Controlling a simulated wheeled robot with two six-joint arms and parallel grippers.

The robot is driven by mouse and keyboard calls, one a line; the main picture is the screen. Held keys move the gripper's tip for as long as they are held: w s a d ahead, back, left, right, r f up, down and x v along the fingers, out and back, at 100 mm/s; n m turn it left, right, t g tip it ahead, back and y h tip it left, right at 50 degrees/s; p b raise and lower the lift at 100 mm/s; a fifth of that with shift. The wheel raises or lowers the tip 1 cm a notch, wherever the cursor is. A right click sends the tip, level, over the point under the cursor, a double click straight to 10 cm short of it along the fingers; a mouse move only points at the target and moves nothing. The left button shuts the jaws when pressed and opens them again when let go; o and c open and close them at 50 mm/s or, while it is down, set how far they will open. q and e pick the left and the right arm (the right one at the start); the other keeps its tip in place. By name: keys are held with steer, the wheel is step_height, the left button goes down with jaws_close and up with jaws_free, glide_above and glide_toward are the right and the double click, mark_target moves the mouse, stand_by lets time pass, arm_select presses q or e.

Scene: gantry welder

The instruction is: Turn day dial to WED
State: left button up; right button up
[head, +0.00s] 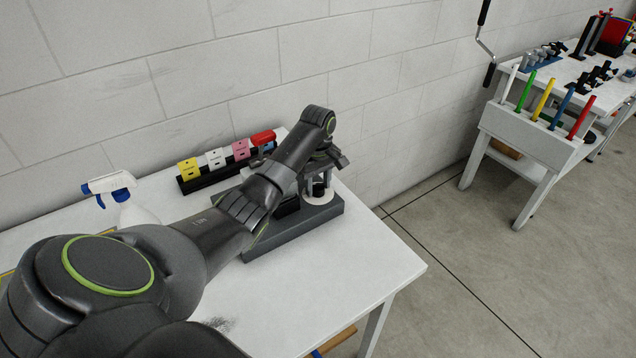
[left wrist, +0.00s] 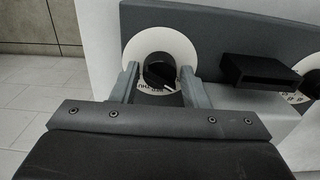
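The day dial is a black knob (left wrist: 160,70) on a white disc (left wrist: 160,44) with small dark lettering, which I cannot read surely. A white mark on the knob points to the lower right in the left wrist view. In the head view the dial's white disc (head: 321,198) shows at the right end of a dark grey base (head: 290,231). My left gripper (left wrist: 160,80) is open, with one finger on each side of the knob and narrow gaps seeming to remain. In the head view the left gripper (head: 321,173) is above the dial. My right gripper is out of view.
A black block (left wrist: 259,71) stands beside the dial, with a second white dial (left wrist: 303,93) past it. A rack of coloured tags (head: 215,160) and a spray bottle (head: 120,195) stand behind on the white table (head: 370,275). A wall is close behind.

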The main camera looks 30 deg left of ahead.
arm_select(q)
steer(key=c, duration=0.6)
steer(key=shift+r+m+p, duration=0.25)
steer(key=shift+m+p, duration=0.45)
steer(key=shift+p, duration=0.25)
steer(key=m+p, duration=0.5)
steer(key=m, duration=0.1)
steer(key=shift+m, duration=0.4)
steer(key=shift+f+m+p, duration=0.15)
steer(key=shift+m+p, duration=0.75)
steer(key=shift+m, duration=0.9)
steer(key=o, duration=1)
steer(key=shift+c, duration=0.2)
